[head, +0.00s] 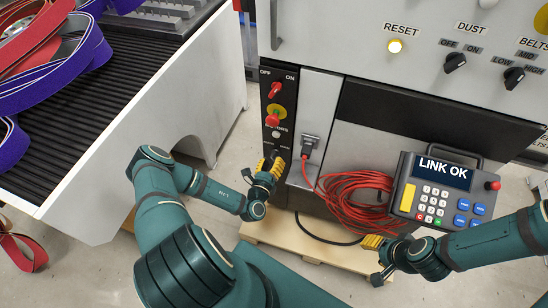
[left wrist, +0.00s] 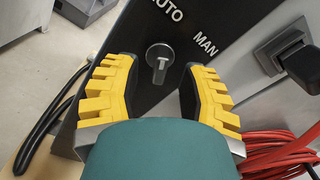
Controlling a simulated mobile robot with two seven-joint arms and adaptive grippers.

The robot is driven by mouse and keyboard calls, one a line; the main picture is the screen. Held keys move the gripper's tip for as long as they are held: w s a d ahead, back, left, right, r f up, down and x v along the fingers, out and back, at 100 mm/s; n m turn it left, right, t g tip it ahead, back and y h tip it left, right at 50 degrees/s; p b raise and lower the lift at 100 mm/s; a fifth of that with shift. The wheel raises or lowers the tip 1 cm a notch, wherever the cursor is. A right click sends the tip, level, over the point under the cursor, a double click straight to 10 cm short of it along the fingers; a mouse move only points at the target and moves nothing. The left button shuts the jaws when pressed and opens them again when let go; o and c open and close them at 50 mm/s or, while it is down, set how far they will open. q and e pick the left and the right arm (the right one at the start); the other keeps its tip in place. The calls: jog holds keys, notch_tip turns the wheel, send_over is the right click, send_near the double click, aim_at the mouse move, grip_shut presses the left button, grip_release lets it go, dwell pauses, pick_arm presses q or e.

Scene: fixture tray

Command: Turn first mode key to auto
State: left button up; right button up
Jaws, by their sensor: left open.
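The mode key (left wrist: 159,62) is a small grey rotary switch on a dark panel (left wrist: 150,98) in the left wrist view. AUTO is printed to its upper left and MAN to its upper right. Its grip looks roughly upright in that picture. My left gripper (head: 271,166) is open at the lower part of the narrow black switch panel (head: 266,100) in the head view. Its yellow-padded fingers are on either side of the key in the wrist view; I see no contact. In the head view the gripper hides the key. My right gripper (head: 374,258) looks open and empty, below the red cable.
A coiled red cable (head: 345,200) hangs beside a plug (head: 309,145), right of my left gripper. A keypad box reading LINK OK (head: 441,190) is near my right arm. Red OFF/ON and stop switches (head: 274,90) sit above. A belt conveyor (head: 75,100) stands left.

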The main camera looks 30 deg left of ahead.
pick_arm(q)
jog(key=v, duration=0.9)
jog(key=shift+s+d, duration=0.15)
jog(key=shift+s, duration=0.1)
jog(key=d+r+m+g+h, duration=0.1)
jog(key=d+r+m+h, duration=0.2)
jog(key=d+m+h, duration=0.4)
jog(key=d+r+m+g+h, duration=0.25)
jog(key=d+m+h, duration=0.25)
jog(key=d+h, duration=0.4)
jog(key=s+d+r+m+g+h, duration=0.2)
jog(key=s+d+m+g+h, duration=0.3)
jog(key=s+d+m+g, duration=0.4)
jog(key=s+a+f+m+g+y, duration=0.45)
jog(key=m+g+y, duration=0.45)
jog(key=m, duration=0.6)
jog(key=w+a+r+m+t+y, duration=0.1)
jog(key=w+r+m+t+y, duration=0.3)
jog(key=w, duration=0.5)
jog(key=m+t+b, duration=0.1)
jog(key=m+t, duration=0.1)
jog(key=m, duration=0.1)
jog(key=shift+a+r, duration=0.2)
